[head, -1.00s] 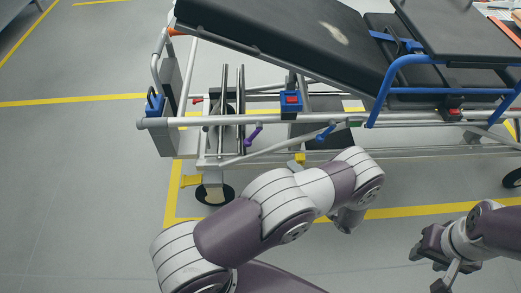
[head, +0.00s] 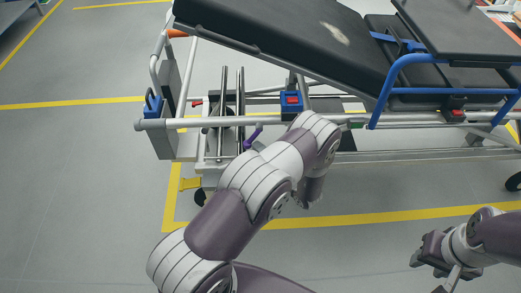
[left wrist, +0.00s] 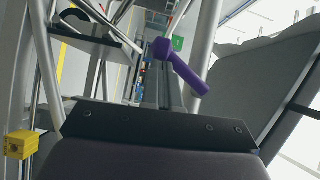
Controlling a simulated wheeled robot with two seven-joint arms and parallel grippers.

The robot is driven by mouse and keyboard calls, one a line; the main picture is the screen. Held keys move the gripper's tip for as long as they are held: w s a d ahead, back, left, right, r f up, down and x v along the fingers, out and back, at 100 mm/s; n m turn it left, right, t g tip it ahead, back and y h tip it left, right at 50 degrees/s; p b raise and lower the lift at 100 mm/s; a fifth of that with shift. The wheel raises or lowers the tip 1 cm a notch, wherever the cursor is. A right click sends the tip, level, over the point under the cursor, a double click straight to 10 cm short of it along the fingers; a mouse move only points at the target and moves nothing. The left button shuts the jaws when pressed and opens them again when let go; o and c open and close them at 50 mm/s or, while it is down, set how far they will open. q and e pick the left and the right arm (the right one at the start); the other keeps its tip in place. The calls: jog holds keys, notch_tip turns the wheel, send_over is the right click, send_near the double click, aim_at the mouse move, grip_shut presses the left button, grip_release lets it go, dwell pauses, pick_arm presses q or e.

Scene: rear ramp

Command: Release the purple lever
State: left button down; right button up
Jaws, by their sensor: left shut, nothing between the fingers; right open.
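The purple lever (head: 253,136) hangs on the near side rail of the stretcher (head: 215,121), left of the blue box with a red button. In the left wrist view the lever (left wrist: 182,68) is ahead of my left gripper (left wrist: 157,124), above its dark body and slanting down to the right. I see no contact between them. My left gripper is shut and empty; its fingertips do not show. In the head view my left arm ends right of and below the lever. My right gripper (head: 432,257) is open and empty at the lower right, away from the stretcher.
Grey frame bars and a wheel lie under the rail. A yellow block (left wrist: 20,145) is at the left in the left wrist view. The floor left of the stretcher is clear.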

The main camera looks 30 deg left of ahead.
pick_arm(q)
jog(key=shift+s+a+m+y, duration=0.2)
jog(key=shift+a+m+y, duration=0.1)
jog(key=shift+m+y, duration=0.15)
dwell(0.5)
jog(key=s+a+r+m+p, duration=0.1)
jog(key=s+a+r+p, duration=0.1)
jog(key=a+r+p, duration=0.1)
jog(key=shift+s+a+r+t+p, duration=0.35)
jog(key=shift+a+r+t+p, duration=0.05)
jog(key=shift+a+p, duration=0.4)
jog(key=shift+r+m+y, duration=0.15)
jog(key=shift+m+y, duration=0.1)
jog(key=shift+d, duration=0.1)
dwell(0.7)
